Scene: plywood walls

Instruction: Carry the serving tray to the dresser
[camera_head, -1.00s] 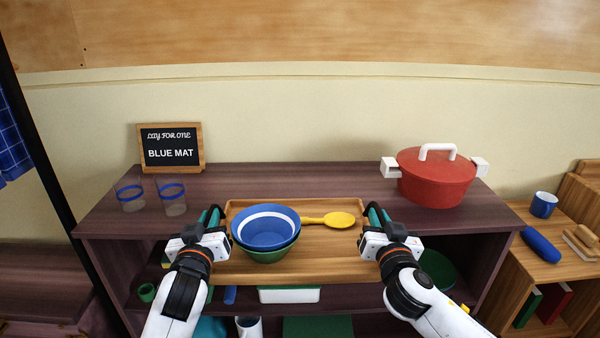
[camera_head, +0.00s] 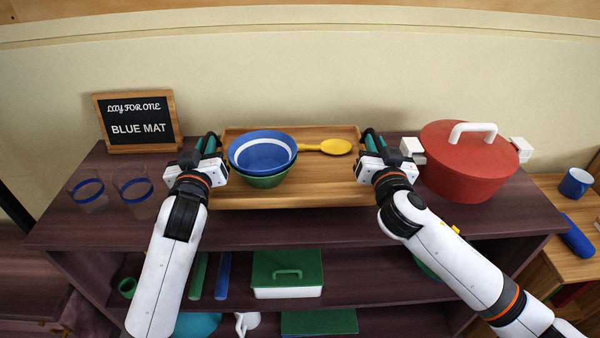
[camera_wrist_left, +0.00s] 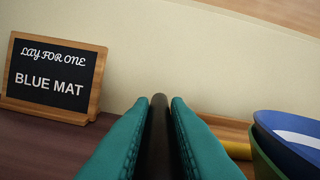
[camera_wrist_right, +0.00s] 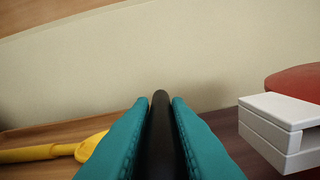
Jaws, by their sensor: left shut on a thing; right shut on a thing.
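The wooden serving tray (camera_head: 318,192) is held level at the dresser's top, between my two grippers. It carries a blue bowl (camera_head: 262,152) stacked in a green bowl (camera_head: 264,180), and a yellow spoon (camera_head: 335,146). My left gripper (camera_head: 208,145) is shut on the tray's left handle and my right gripper (camera_head: 372,142) is shut on its right handle. A dark handle bar shows between the teal fingers in both wrist views. The dark wood dresser (camera_head: 330,236) has its top under or just behind the tray; I cannot tell whether they touch.
A red pot (camera_head: 464,165) with white handles stands close to the right of my right gripper. Two blue-banded glasses (camera_head: 135,197) and a "BLUE MAT" sign (camera_head: 138,124) stand on the left. Lower shelves hold a green-lidded box (camera_head: 287,274). A side table with a blue mug (camera_head: 575,182) is at right.

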